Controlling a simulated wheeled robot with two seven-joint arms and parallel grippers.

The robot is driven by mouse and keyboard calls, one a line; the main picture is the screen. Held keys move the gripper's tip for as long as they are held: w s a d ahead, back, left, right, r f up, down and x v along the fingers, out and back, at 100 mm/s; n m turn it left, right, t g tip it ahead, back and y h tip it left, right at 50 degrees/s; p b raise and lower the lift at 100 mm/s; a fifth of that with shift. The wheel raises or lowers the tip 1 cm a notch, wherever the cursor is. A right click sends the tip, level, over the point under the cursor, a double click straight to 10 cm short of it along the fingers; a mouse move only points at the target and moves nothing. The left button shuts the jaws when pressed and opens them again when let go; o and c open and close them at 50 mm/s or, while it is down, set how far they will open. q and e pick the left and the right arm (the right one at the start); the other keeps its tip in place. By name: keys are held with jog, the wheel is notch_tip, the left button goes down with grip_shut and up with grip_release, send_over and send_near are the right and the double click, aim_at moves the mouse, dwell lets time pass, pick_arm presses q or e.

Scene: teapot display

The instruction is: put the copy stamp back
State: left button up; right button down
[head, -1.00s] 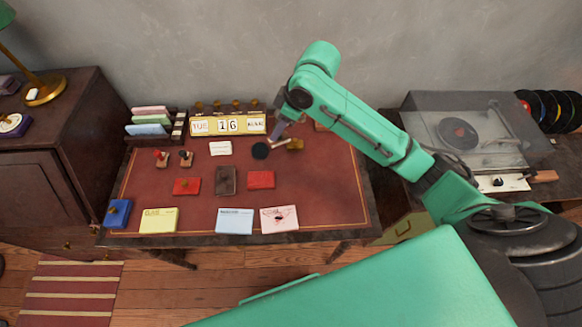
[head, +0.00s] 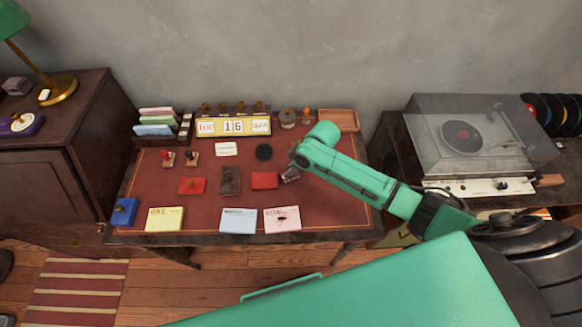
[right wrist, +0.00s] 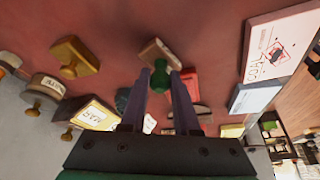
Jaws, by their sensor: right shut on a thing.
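My right gripper (head: 290,175) is low over the red desk mat, just right of a red pad (head: 264,180). The right wrist view shows its two fingers (right wrist: 160,78) closed around the green knob of a wooden-based stamp (right wrist: 157,50). No label on this stamp can be read, and I cannot tell whether its base touches the mat. A red-knobbed stamp (head: 168,159) and a dark-knobbed stamp (head: 192,159) stand on the left of the mat. My left gripper is not in view.
A date display (head: 233,126) stands at the back, with several brass knobs behind it. A wooden tray (head: 338,120) is at the back right. Yellow (head: 164,219), blue (head: 238,221) and pink (head: 282,219) cards line the front. The mat's right side is partly under my arm.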

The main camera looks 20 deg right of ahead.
jog(key=shift+w+f, duration=0.1)
jog(key=c, duration=0.6)
grip_release()
jog(key=shift+c, duration=0.2)
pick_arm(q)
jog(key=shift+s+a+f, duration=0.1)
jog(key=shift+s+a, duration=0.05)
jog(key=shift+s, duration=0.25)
pick_arm(e)
jog(key=shift+r, duration=0.25)
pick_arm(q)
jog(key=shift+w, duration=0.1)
pick_arm(e)
jog(key=v, duration=1.1)
jog(key=shift+r, duration=0.35)
jog(key=shift+s+d, duration=0.1)
jog(key=shift+s, duration=0.15)
